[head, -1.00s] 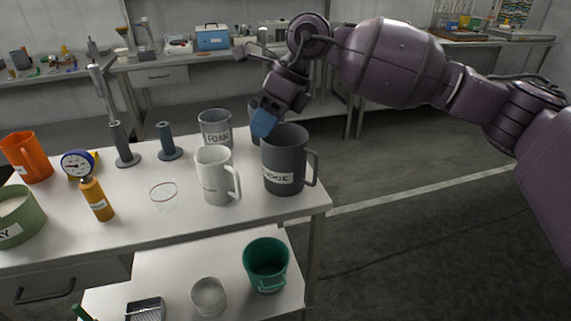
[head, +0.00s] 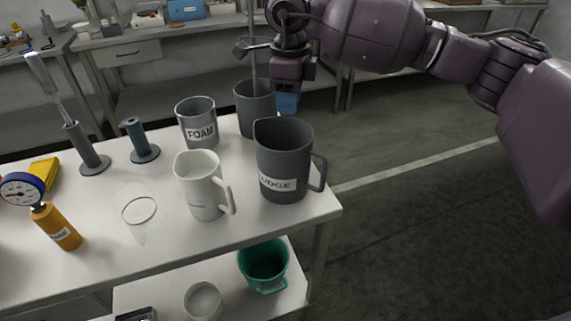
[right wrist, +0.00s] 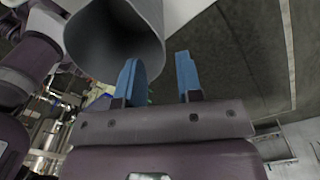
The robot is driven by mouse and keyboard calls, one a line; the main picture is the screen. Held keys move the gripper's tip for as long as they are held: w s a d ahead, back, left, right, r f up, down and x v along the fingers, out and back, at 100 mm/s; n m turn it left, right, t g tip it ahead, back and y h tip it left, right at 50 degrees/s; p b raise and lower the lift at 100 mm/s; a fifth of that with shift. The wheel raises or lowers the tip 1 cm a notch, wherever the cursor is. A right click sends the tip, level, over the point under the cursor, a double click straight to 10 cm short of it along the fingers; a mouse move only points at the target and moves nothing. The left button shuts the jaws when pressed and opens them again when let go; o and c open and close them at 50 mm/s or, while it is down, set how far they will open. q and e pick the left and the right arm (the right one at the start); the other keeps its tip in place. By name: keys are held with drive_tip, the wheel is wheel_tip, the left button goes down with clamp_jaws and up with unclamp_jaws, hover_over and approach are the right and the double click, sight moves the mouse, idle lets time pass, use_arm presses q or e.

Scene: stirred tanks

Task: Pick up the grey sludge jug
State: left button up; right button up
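The grey sludge jug (head: 283,150) stands upright on the white bench near its right end. Its label, partly cut off, reads "UDGE", and its handle points right. My right gripper (head: 288,102) is above and behind the jug's rim in the head view, its blue fingers pointing down. In the right wrist view the two blue fingers of the right gripper (right wrist: 158,62) are apart with nothing between them. A grey open vessel (right wrist: 115,40) is close beside them there; I cannot tell for sure which one it is. My left gripper is not in view.
A white jug (head: 201,187) stands just left of the sludge jug. A grey FOAM jug (head: 200,127) and a dark grey vessel (head: 251,108) stand behind. A green jug (head: 264,265) is on the lower shelf. Floor (head: 430,190) right of the bench is clear.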

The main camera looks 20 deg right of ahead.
sight(291, 132)
wheel_tip(291, 132, down, 8)
drive_tip(key=shift+s+d+r+b, duration=0.1)
drive_tip(key=shift+s+d+b, duration=0.05)
drive_tip(key=shift+b, duration=0.4)
clamp_jaws()
idle(1.3)
